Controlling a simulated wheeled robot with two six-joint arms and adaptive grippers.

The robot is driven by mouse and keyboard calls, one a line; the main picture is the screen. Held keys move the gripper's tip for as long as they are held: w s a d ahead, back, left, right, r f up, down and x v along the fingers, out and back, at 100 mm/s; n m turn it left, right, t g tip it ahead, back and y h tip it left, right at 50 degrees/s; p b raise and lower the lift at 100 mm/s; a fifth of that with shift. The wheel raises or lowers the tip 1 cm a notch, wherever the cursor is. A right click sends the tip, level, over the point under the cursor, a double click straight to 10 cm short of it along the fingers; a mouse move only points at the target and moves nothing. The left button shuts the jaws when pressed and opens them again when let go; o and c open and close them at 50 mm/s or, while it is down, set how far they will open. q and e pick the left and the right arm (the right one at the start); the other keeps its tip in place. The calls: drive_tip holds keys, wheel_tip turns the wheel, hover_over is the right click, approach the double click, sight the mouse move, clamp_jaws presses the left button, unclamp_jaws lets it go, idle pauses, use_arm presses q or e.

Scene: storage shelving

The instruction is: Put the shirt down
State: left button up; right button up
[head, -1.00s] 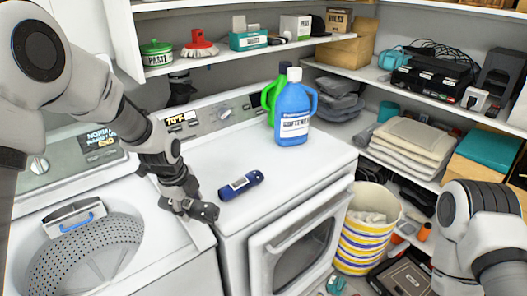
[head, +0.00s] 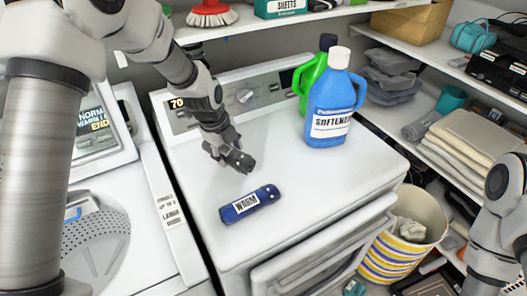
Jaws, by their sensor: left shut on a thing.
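My left gripper (head: 232,158) is above or at the white dryer top, behind a small blue object labelled "WARM" (head: 250,204). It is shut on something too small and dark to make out. A gap shows between the gripper and the blue object, which lies on the dryer top (head: 310,190). I cannot make out a shirt in the gripper or on the dryer. My right arm shows at the right edge, but its gripper is out of view.
A blue softener bottle (head: 333,105) and a green bottle (head: 313,75) stand at the dryer's back right. The open washer drum (head: 95,245) is at left. Folded cloths (head: 470,145) lie on the right shelf. A striped bin (head: 400,255) holds white cloth.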

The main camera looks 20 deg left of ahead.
sight(234, 178)
use_arm(q)
drive_tip(key=f, duration=0.1)
drive_tip(key=s+f, duration=0.1)
drive_tip(key=shift+f+p, duration=0.3)
drive_tip(key=shift+f, duration=0.1)
drive_tip(key=x, duration=0.5)
drive_tip(key=shift+a+p, duration=0.25)
drive_tip(key=shift+p, duration=0.05)
drive_tip(key=shift+s+r, duration=0.1)
drive_tip(key=shift+s, duration=0.2)
drive_tip(key=o, duration=1.3)
drive_tip(key=shift+w+f, duration=0.2)
drive_tip(key=shift+f, duration=0.05)
use_arm(e)
drive_tip(key=shift+r, duration=0.65)
use_arm(q)
drive_tip(key=shift+s+r, duration=0.1)
